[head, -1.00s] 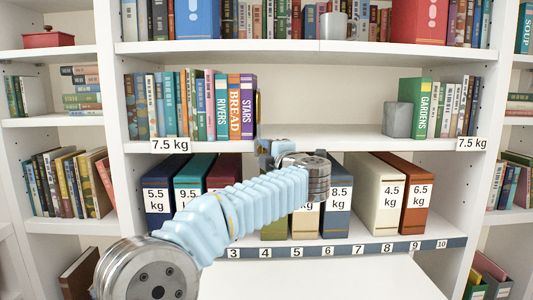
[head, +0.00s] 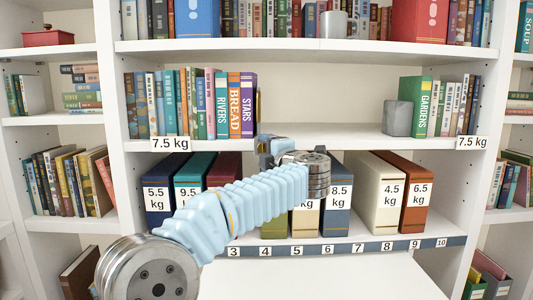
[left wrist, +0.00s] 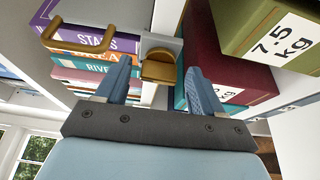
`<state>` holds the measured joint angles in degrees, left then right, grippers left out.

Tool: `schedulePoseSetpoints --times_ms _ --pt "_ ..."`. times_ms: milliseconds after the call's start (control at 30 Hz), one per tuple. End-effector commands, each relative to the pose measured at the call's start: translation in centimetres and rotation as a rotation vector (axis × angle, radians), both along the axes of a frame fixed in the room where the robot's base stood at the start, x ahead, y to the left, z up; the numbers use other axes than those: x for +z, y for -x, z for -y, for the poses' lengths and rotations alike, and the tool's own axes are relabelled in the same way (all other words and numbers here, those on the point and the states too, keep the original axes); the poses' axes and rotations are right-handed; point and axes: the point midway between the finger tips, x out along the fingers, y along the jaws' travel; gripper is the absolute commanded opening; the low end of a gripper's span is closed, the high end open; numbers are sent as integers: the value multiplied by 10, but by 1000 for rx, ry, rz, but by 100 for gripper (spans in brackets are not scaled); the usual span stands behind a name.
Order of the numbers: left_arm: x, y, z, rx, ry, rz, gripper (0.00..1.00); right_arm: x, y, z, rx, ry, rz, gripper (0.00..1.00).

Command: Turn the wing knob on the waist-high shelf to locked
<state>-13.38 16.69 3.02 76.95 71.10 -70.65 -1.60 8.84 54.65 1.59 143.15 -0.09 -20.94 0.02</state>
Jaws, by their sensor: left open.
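The wing knob (left wrist: 160,68) is a brass-coloured piece on a grey mount at the shelf's front edge. It shows in the left wrist view between the tips of my left gripper (left wrist: 158,75). The two blue-grey fingers are spread, one on each side of the knob, and I see a gap on both sides. In the head view my left gripper (head: 268,150) is at the front edge of the waist-high shelf (head: 330,137), below the STARS book. There the gripper and wrist hide the knob. I cannot tell its lock marking. My right gripper is not in view.
A brass handle (left wrist: 78,38) juts out near the knob. Books (head: 235,106) stand above on the shelf, and weight-labelled binders (head: 375,195) stand on the shelf below. A grey block (head: 397,118) sits at the right. The shelf's middle is bare.

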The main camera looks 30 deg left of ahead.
Motion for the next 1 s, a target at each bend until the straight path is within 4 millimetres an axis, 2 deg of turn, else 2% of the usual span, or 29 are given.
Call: schedulePoseSetpoints --times_ms 233,700,833,1000 --pt "0 6 9 -2 0 1 68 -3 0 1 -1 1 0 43" --pt "0 67 93 -3 -1 1 68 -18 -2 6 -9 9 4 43" --pt "1 77 106 -2 -1 1 68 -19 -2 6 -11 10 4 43" --pt "1 82 112 0 -1 1 68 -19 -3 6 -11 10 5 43"
